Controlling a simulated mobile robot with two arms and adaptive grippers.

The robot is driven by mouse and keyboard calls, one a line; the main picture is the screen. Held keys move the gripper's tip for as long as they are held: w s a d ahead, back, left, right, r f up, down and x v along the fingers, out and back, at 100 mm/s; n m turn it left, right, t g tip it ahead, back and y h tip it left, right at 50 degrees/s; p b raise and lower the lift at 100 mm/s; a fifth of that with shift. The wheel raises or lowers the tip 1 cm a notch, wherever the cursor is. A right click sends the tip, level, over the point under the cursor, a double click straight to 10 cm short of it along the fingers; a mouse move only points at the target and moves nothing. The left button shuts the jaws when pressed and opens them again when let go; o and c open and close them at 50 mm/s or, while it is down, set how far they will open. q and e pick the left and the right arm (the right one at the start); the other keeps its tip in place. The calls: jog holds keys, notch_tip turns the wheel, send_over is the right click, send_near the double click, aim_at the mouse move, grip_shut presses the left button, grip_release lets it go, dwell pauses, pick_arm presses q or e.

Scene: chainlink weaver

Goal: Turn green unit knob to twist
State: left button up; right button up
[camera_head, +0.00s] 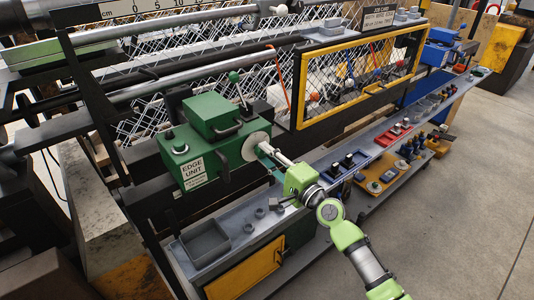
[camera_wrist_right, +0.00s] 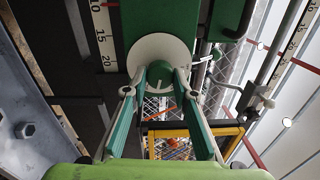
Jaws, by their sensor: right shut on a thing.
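The green edge unit (camera_head: 214,158) is mounted on the machine, left of centre in the head view, with a label reading "EDGE UNIT". A pale round dial plate (camera_head: 256,139) sits on its right end; it also shows in the wrist view (camera_wrist_right: 148,45). The green knob (camera_wrist_right: 160,70) stands out from the middle of the plate. My right gripper (camera_head: 267,150) reaches the knob from the lower right. In the wrist view its two fingers (camera_wrist_right: 160,82) are closed around the knob. The fingers hide much of the knob in the head view. My left gripper is not in view.
A grey shelf (camera_head: 325,165) runs below the unit, with a grey bin (camera_head: 206,243), nuts and trays of tools. A yellow-framed mesh guard (camera_head: 345,105) stands right of the unit. A lever with a green ball (camera_head: 234,76) rises behind it. The floor at right is clear.

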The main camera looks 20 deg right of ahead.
jog(key=shift+m+p, duration=0.55)
jog(key=shift+m, duration=1.15)
jog(key=o, duration=1.1)
jog(key=shift+s+d+f, duration=0.1)
jog(key=shift+s, duration=0.1)
jog(key=v, duration=1.1)
jog(key=shift+s, duration=0.35)
